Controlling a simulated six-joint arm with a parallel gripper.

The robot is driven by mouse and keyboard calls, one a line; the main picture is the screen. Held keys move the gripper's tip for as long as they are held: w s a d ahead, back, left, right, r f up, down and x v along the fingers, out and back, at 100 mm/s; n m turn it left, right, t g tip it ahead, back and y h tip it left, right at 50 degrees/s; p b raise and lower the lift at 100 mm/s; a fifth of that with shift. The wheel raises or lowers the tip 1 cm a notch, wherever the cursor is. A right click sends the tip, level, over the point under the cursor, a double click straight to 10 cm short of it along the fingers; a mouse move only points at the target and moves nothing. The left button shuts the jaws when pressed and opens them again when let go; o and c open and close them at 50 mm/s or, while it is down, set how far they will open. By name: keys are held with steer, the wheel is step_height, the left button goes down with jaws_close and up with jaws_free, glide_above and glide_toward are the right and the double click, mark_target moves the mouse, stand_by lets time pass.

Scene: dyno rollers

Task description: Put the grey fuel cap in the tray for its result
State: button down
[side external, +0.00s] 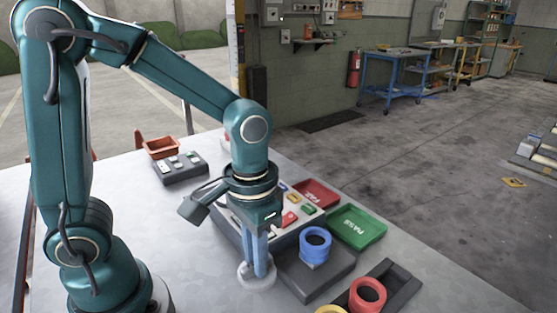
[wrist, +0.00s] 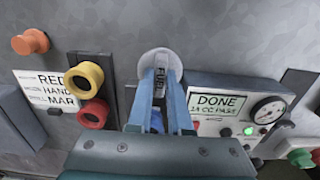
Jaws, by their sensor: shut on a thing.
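The grey fuel cap (side external: 256,282) is a pale round disc with a raised grip. My gripper (side external: 258,268) points down and is shut on it, low over the near side of the table. In the wrist view the cap (wrist: 157,56) shows between and beyond the fingertips (wrist: 160,78), with lettering on its grip. I cannot tell whether it touches the table. The red FAIL tray (side external: 318,193) and the green PASS tray (side external: 358,227) lie to the right, beyond the console.
The console (side external: 283,236) stands just behind my gripper. A blue ring (side external: 315,239) sits on a dark block (side external: 316,278), and a red ring (side external: 368,293) is at front right. An orange bin (side external: 161,149) and a dark labelled block (side external: 181,168) are at back left. Front-left table is bare.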

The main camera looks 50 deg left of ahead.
mark_target(262, 282)
steer(key=shift+d+f, duration=0.4)
steer(key=shift+d, duration=0.2)
steer(key=shift+w+f, duration=0.1)
steer(key=shift+f, duration=1.9)
steer(key=shift+f, duration=0.15)
steer(key=c, duration=0.8)
jaws_free()
steer(key=shift+c, duration=0.2)
